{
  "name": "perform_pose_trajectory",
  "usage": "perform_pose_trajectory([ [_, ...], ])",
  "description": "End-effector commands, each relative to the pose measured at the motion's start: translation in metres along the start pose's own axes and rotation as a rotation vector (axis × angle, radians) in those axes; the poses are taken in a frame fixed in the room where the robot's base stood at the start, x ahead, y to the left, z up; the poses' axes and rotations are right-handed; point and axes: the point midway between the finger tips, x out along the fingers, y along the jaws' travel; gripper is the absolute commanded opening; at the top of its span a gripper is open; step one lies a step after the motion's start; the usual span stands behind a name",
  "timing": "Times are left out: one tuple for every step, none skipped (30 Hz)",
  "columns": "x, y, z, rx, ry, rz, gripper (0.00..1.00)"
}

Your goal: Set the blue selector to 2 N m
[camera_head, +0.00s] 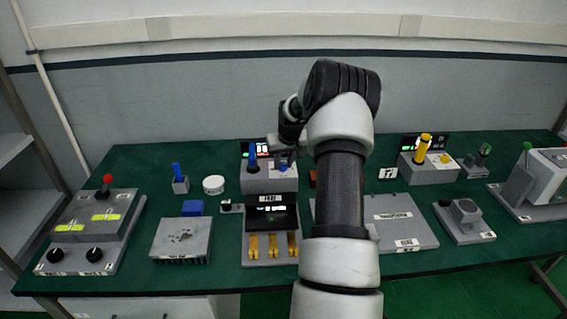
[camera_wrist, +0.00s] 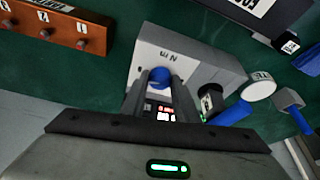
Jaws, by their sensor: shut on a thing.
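The blue selector (camera_wrist: 160,74) is a small round blue knob on a grey box (camera_wrist: 208,62) marked "N m". In the head view the selector (camera_head: 284,168) shows just below my gripper (camera_head: 285,158), on the front right of the box (camera_head: 262,184). In the wrist view my gripper (camera_wrist: 159,84) has its two fingers on either side of the knob, shut on it. A lit display (camera_wrist: 160,109) with red and white signs shows between the fingers. Its digits and the selector's setting are too small and partly hidden to read.
A blue upright handle (camera_head: 253,154) stands at the box's left, close to my gripper. A brown block (camera_wrist: 62,26) with several pegs and a round white piece (camera_head: 213,184) are nearby. A black-screened unit with yellow levers (camera_head: 272,245) stands in front.

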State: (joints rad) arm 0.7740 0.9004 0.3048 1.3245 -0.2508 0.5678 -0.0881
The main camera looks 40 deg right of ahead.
Motion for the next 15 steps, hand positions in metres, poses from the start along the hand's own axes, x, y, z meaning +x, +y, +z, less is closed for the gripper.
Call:
perform_pose_trajectory([
  [-0.0001,0.0007,0.0004,-0.016,-0.001,-0.008,0.05],
  [-0.0001,0.0013,0.0006,-0.028,-0.002,-0.014,0.05],
  [0.0001,0.0017,0.0009,-0.047,-0.002,-0.023,0.05],
  [0.0001,0.0014,0.0008,-0.065,-0.002,-0.031,0.05],
  [0.0001,0.0015,0.0007,-0.084,-0.002,-0.039,0.05],
  [0.0000,0.0027,0.0006,-0.110,-0.001,-0.049,0.05],
  [-0.0001,0.0026,0.0003,-0.132,-0.001,-0.059,0.05],
  [-0.0001,0.0027,0.0002,-0.156,-0.001,-0.068,0.05],
  [0.0003,0.0036,0.0005,-0.187,-0.001,-0.082,0.05],
  [0.0005,0.0034,0.0004,-0.213,0.000,-0.093,0.05],
  [0.0005,0.0034,0.0003,-0.238,0.000,-0.104,0.05],
  [0.0004,0.0042,0.0000,-0.272,0.000,-0.118,0.05],
  [0.0006,0.0043,-0.0002,-0.299,0.001,-0.129,0.05],
  [0.0010,0.0044,0.0003,-0.326,-0.001,-0.140,0.05],
  [0.0010,0.0047,-0.0004,-0.361,0.001,-0.154,0.05],
])
